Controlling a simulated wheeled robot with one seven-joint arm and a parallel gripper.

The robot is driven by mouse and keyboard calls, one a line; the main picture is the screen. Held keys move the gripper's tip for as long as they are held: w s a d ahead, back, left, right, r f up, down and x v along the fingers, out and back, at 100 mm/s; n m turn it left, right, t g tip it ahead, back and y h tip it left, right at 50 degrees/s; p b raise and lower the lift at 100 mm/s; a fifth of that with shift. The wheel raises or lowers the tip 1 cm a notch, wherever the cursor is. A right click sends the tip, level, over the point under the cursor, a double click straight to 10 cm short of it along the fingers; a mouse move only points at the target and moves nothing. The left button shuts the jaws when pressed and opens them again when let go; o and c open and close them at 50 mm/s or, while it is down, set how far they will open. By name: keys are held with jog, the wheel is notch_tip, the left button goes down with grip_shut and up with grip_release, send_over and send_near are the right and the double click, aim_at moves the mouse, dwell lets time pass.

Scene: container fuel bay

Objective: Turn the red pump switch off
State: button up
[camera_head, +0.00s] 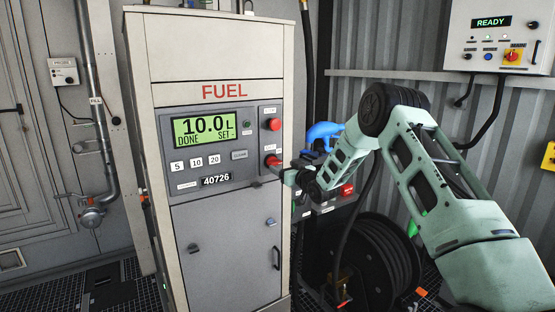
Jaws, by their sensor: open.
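The fuel pump cabinet (222,82) stands in the middle of the view. A narrow panel on its right front carries a round red knob (275,124) at the top and a red switch (271,160) lower down. My gripper (279,168) is at the lower red switch, its fingers partly in front of it. The gripper is open. I cannot tell whether the fingers touch the switch or which way it is set. The pump display (203,128) reads 10.0 L, DONE, SET.
A blue fuel nozzle (323,131) sits in a holder right of the pump, behind my arm. A hose reel (375,262) stands below. A wall box (500,35) shows READY. A pipe (96,100) runs down the left wall.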

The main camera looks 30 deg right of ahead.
aim_at(277, 163)
jog(key=shift+w+a+p, duration=0.15)
jog(key=shift+w+p, duration=0.55)
jog(key=shift+w, duration=1.9)
jog(key=c, duration=1)
